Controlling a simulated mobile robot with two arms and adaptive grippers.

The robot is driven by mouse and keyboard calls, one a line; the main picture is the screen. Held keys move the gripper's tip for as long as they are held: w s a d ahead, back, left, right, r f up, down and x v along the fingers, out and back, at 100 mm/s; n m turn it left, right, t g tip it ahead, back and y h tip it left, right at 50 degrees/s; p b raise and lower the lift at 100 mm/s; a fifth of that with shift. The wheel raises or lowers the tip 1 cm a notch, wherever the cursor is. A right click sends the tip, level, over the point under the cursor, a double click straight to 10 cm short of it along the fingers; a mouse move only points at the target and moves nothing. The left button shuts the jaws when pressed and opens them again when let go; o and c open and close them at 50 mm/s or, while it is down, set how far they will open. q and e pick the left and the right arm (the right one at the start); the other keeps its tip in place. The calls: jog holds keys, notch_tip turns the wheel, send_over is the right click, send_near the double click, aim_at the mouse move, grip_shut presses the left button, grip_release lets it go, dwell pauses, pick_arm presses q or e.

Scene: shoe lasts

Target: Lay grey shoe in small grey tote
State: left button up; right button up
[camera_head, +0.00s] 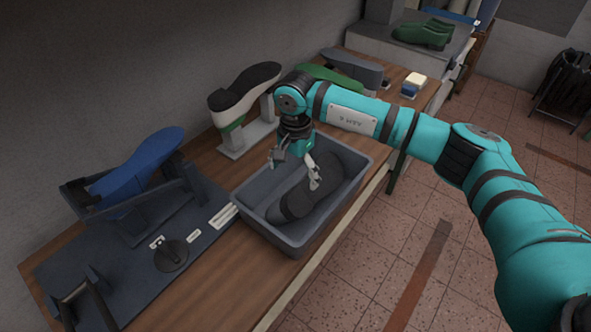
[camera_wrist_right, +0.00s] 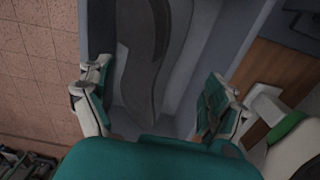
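The grey shoe (camera_head: 293,204) lies lengthwise inside the small grey tote (camera_head: 268,236), which stands on the wooden bench. The shoe's dark sole-shaped face shows, and its far end is partly hidden by my gripper. My right gripper (camera_head: 294,172) is over the far half of the tote, with its fingers spread apart. In the right wrist view my right gripper (camera_wrist_right: 152,78) is open and empty, and the grey shoe (camera_wrist_right: 143,50) lies below, between the fingers and apart from them. The tote's wall (camera_wrist_right: 215,50) also shows there. My left gripper is out of view.
A blue shoe (camera_head: 137,163) sits on a dark stand at the left. Open tiled floor lies right of the bench.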

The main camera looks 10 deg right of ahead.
jog(key=shift+o, duration=0.3)
notch_tip(320, 180, up, 12)
dwell(0.4)
dwell(0.4)
